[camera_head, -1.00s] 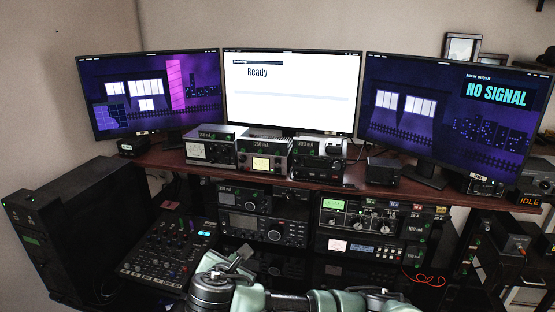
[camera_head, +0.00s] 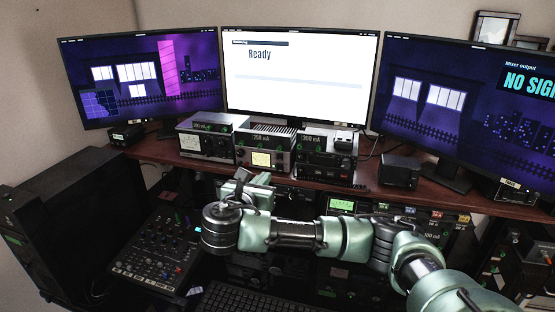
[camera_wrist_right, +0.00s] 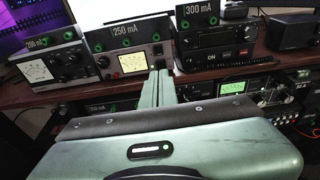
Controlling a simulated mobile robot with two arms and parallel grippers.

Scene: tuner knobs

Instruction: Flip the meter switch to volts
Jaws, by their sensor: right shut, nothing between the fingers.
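Three small instruments stand in a row on the desk shelf. The left one (camera_head: 206,144), labelled 200 mA, has a white dial meter. The middle one (camera_head: 263,158), labelled 250 mA, has a lit cream meter (camera_wrist_right: 132,63) and small controls beside it. The right one (camera_head: 325,163) is a dark unit labelled 300 mA. I cannot make out a switch marked volts. My right gripper (camera_head: 262,180) is shut and empty, in front of and below the middle instrument. In the wrist view its fingers (camera_wrist_right: 159,78) point at that instrument's right part. The gap between them is unclear. My left gripper is out of view.
A red-brown shelf edge (camera_head: 400,192) runs below the instruments. Monitors (camera_head: 295,75) stand behind. A mixer (camera_head: 160,250) lies lower left, and a keyboard (camera_head: 240,298) lies in front. More rack units sit under the shelf, partly hidden by my right arm.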

